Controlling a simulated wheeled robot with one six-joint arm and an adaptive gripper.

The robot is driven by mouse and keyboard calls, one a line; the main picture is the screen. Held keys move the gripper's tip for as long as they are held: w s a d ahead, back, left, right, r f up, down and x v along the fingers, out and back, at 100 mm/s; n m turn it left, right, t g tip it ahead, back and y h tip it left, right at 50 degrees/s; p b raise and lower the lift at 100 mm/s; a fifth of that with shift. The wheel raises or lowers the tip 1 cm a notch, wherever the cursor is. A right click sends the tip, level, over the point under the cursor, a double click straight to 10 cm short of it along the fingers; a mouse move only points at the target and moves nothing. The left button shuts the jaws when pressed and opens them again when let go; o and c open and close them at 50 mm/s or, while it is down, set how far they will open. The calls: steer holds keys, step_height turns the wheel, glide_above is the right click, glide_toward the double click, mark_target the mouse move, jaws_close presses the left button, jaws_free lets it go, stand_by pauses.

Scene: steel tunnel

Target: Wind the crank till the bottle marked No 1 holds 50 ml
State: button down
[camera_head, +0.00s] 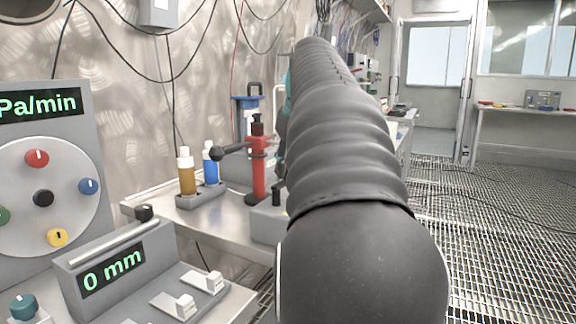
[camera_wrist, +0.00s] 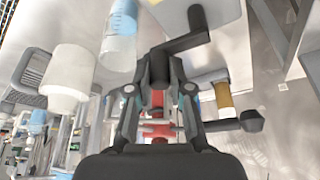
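My gripper (camera_wrist: 159,72) is in the wrist view, its fingers on either side of the black grip of a crank (camera_wrist: 188,42). They appear shut on that grip. The crank arm runs to the right of the grip and bends up against a pale grey box. In the head view my dark arm hides the gripper and crank. A clear bottle with blue liquid (camera_wrist: 122,25) stands left of the crank in the wrist view, and a white container (camera_wrist: 70,80) is further left. I can read no No 1 mark and no fill level.
A red stand (camera_head: 258,165) with a black ball-ended lever is on the bench. A brown bottle (camera_head: 187,173) and a blue bottle (camera_head: 211,165) stand in a grey holder beside it. A panel with dials (camera_head: 40,180) and a "0 mm" box (camera_head: 112,270) are at left. The grated floor at right is clear.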

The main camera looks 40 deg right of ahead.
steer(key=shift+s+m, duration=0.1)
steer(key=shift+m, duration=0.2)
